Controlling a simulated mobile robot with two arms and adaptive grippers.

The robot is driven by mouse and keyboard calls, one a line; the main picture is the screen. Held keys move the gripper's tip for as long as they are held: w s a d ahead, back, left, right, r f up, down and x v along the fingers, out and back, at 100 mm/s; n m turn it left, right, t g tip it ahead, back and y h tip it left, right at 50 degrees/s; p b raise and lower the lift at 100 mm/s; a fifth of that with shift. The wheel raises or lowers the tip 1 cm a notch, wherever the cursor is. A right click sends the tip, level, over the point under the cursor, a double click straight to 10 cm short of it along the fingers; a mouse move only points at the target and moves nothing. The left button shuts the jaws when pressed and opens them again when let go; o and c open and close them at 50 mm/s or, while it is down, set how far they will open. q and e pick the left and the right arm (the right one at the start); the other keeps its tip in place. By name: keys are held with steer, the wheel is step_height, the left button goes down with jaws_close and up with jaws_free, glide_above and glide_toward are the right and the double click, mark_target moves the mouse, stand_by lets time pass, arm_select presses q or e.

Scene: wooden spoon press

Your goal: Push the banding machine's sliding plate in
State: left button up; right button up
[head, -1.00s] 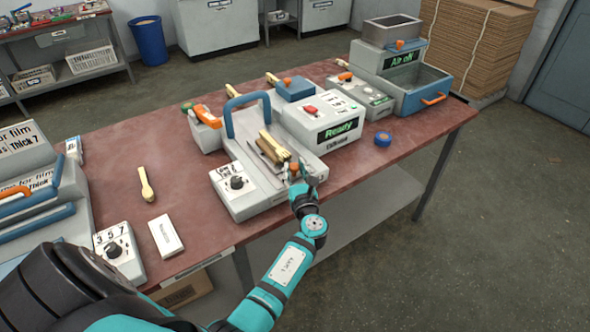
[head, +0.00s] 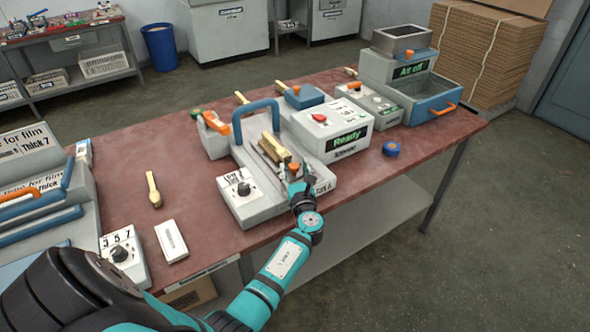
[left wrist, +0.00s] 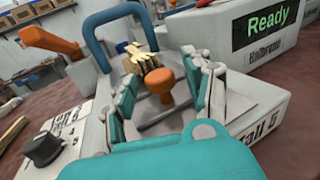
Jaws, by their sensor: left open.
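The banding machine (head: 240,205) stands at the table's front edge, with a blue hoop handle, a knob box and a display reading "Ready" (head: 347,139). Its sliding plate (head: 268,165) carries a bundle of wooden spoons (head: 273,148). An orange knob (head: 295,167) is at the plate's near end; it also shows in the left wrist view (left wrist: 159,80). My left gripper (head: 298,188) is at this knob. In the left wrist view its open fingers (left wrist: 160,90) stand on either side of the knob; contact is unclear. My right gripper is not in view.
A loose wooden spoon (head: 153,190) and a white box (head: 171,240) lie to the left. A blue roll (head: 391,149) lies to the right. An "Air off" machine (head: 410,80) stands at the right back. An orange lever (head: 215,122) sticks up beside the hoop.

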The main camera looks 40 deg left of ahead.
arm_select(q)
steer(key=v, duration=1.2)
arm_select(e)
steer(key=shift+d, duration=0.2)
arm_select(q)
steer(key=shift+o, duration=0.2)
